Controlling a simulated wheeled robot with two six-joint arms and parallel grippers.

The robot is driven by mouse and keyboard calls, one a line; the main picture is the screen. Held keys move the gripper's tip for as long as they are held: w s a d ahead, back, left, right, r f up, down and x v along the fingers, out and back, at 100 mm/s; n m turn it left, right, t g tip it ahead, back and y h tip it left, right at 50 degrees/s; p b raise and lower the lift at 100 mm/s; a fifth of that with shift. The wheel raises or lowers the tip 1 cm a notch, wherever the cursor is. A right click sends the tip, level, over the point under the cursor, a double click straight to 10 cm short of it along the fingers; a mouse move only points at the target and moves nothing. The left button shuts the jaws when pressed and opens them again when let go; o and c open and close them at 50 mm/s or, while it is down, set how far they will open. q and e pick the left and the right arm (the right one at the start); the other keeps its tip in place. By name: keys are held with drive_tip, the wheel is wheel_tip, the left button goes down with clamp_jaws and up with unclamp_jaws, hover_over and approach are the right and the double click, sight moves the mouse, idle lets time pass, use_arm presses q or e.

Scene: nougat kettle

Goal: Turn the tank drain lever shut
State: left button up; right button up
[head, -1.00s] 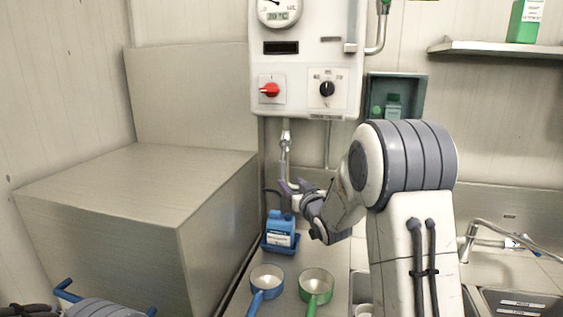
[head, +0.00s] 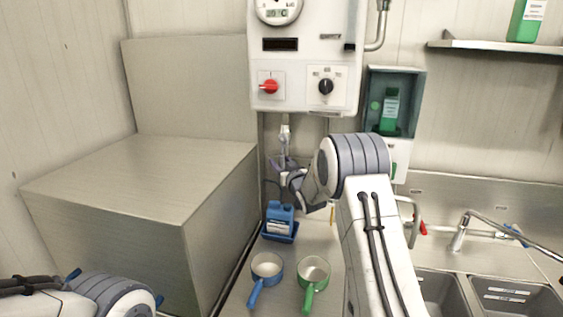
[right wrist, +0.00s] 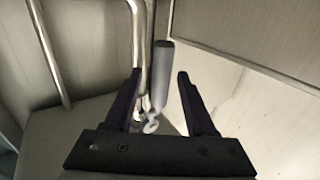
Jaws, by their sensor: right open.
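The white tank (head: 305,62) hangs on the back wall, with a drain pipe (head: 285,133) coming down from its underside. My right gripper (head: 280,166) is at this pipe in the head view, and its own wrist and forearm partly cover the place. In the right wrist view, a grey lever handle (right wrist: 162,72), which looks like the drain lever, stands between the two dark fingers of my open right gripper (right wrist: 157,82). Gaps show on both sides of the handle. My left arm shows at the bottom left of the head view; its gripper is out of view.
A blue jug (head: 279,219) stands in a blue tray (head: 281,239) below the pipe. A blue pan (head: 266,265) and a green pan (head: 313,270) lie in front. A large metal box (head: 140,180) fills the left. Sinks and a tap (head: 461,232) are at the right.

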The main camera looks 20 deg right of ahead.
clamp_jaws()
idle(1.4)
